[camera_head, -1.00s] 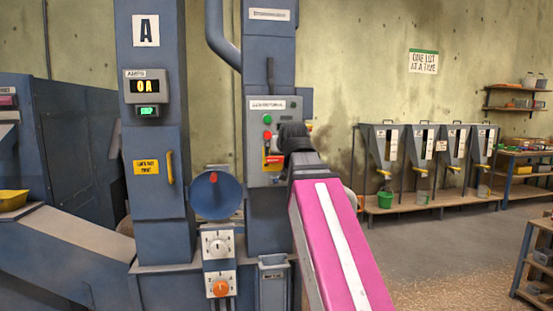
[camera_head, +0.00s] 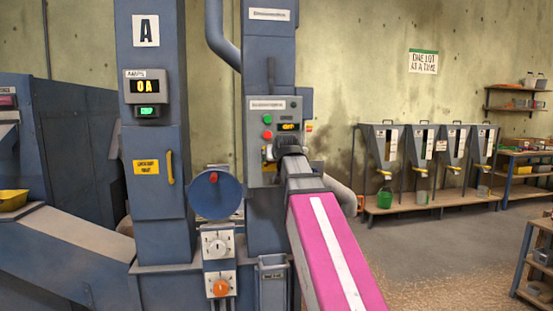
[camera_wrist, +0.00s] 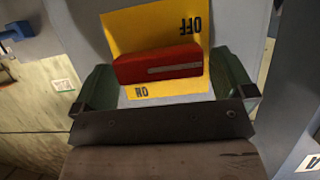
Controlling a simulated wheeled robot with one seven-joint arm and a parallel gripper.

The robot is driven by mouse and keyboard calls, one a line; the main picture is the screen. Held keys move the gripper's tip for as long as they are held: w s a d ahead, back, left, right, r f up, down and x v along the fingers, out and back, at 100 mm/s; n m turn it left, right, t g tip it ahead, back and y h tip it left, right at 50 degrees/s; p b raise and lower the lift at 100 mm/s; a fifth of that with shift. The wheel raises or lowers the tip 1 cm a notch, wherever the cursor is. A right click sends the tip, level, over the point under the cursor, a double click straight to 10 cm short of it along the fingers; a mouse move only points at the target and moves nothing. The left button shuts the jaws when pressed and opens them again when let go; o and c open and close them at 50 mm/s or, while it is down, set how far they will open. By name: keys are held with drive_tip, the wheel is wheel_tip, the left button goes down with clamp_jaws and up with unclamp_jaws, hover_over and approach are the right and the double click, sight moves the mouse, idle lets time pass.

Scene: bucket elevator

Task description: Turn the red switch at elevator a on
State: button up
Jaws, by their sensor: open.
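The red switch (camera_wrist: 158,65) is a red bar lying across a yellow plate (camera_wrist: 125,30) in the wrist view. The plate's OFF and ON labels appear turned around, with ON on the near side of the bar. My gripper (camera_wrist: 163,72) is open, with one green finger on each side of the bar; contact cannot be told. In the head view my gripper (camera_head: 270,156) is at the lower part of the control panel (camera_head: 258,180) on the blue column of elevator A and hides the switch. The amps display (camera_head: 146,87) reads 0 A.
A blue disc (camera_head: 215,194) and a dial box with an orange knob (camera_head: 220,288) are to the left.

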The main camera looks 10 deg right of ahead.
drive_tip(key=c, duration=0.8)
drive_tip(key=m+y, duration=0.2)
drive_tip(key=m, duration=0.1)
drive_tip(key=shift+d, duration=0.3)
drive_tip(key=m+y, duration=0.2)
drive_tip(key=m, duration=0.1)
drive_tip(key=shift+d+f+m+t, duration=0.2)
drive_tip(key=shift+m+t, duration=0.1)
drive_tip(key=shift+t, duration=0.1)
drive_tip(key=m, duration=0.1)
drive_tip(key=m+y, duration=0.1)
drive_tip(key=m+t, duration=0.1)
drive_tip(key=shift+d+f+y, duration=0.1)
drive_tip(key=shift+f+y, duration=0.15)
drive_tip(key=shift+y, duration=0.15)
drive_tip(key=shift+f+m+t+y, duration=0.1)
drive_tip(key=shift+m+t+y, duration=0.2)
drive_tip(key=shift+m, duration=0.65)
drive_tip(key=shift+f+m+t+y, duration=0.1)
drive_tip(key=shift+m+t+y, duration=0.15)
drive_tip(key=shift+m, duration=0.7)
